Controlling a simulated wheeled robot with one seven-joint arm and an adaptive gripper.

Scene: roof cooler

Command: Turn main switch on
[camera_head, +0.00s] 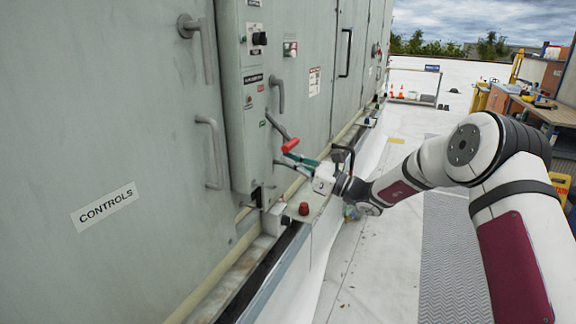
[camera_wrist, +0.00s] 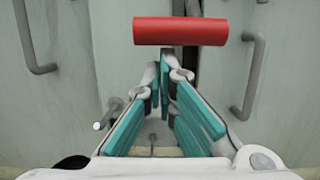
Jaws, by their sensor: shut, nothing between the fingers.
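The main switch is a lever with a red grip (camera_head: 290,145) on the side of the grey-green control box (camera_head: 240,100). Its grey arm slants down from the box to the red grip. In the wrist view the red grip (camera_wrist: 180,31) lies level across the top, just beyond my fingertips. My gripper (camera_head: 300,163) has teal finger pads and is shut and empty. In the head view it is just below the red grip. In the wrist view my gripper (camera_wrist: 165,75) points at the grip from below; I cannot tell whether they touch.
A cabinet door marked CONTROLS (camera_head: 105,207) with handles (camera_head: 213,150) fills the left. A red knob (camera_head: 304,209) sits on the ledge below. Another handle (camera_wrist: 252,75) shows right in the wrist view.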

